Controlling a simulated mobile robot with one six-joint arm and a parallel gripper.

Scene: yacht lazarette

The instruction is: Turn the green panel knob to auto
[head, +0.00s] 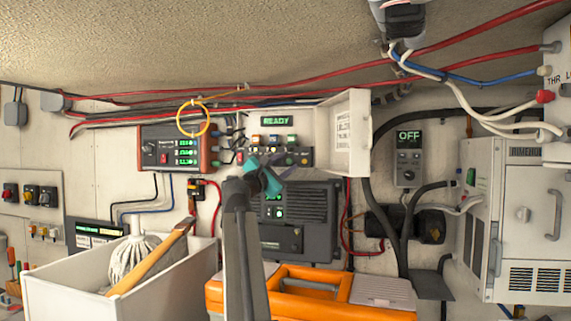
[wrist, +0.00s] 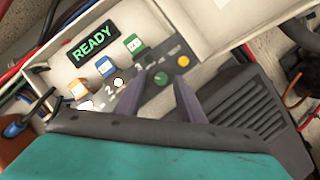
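The knob's pointer and an "auto" mark are too small to read.
A green READY display (wrist: 93,44) sits above coloured switches. The white box's open lid (head: 352,133) stands to the right. A dark vented unit (head: 315,225) is below, with an orange case (head: 385,313) and white bin (head: 70,290) in front.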

